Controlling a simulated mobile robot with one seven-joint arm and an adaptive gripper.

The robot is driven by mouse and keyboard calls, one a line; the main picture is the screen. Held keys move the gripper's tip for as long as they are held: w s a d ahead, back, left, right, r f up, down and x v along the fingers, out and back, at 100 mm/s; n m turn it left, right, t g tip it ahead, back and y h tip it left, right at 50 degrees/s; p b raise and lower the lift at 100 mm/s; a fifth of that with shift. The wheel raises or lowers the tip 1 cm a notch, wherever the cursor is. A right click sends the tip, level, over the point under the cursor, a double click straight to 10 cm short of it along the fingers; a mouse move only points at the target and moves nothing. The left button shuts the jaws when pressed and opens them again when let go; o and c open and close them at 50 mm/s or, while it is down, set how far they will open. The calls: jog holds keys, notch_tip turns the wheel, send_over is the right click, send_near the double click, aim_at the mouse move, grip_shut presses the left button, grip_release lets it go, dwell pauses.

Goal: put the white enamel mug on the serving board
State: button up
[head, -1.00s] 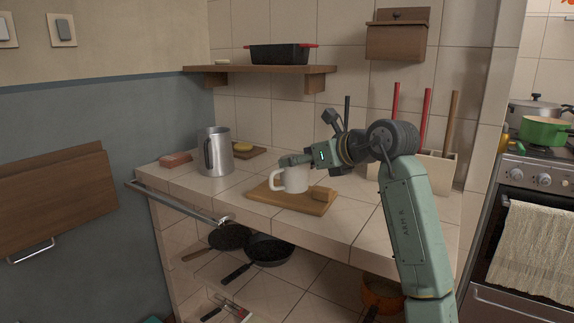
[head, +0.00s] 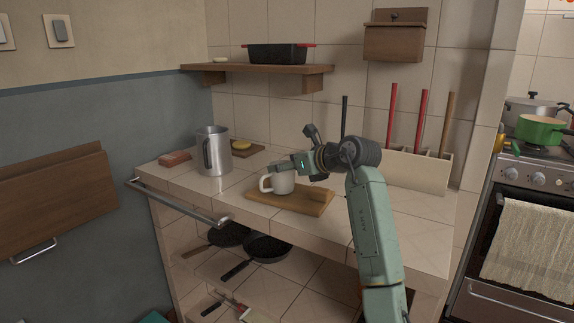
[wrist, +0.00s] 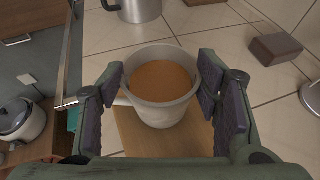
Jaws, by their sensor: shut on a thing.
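The white enamel mug (head: 280,184) is upright over the left part of the wooden serving board (head: 318,209), its handle to the left. In the wrist view the mug (wrist: 161,112) has a brown inside, and the board (wrist: 135,138) shows beneath it. My gripper (head: 284,169) is shut on the mug near its rim. The wrist view shows the finger pads of my gripper (wrist: 161,78) on both sides of it. I cannot tell whether the mug's base touches the board.
A steel pitcher (head: 213,152) stands behind to the left, near a reddish block (head: 175,158). A holder with upright handles (head: 420,170) stands at the right. A rail (head: 180,204) runs along the counter front.

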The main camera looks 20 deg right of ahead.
jog(key=o, duration=0.9)
jog(key=shift+f, duration=0.15)
jog(key=o, duration=0.5)
jog(key=shift+r, duration=0.25)
jog(key=b+v, duration=0.2)
jog(key=v, duration=1)
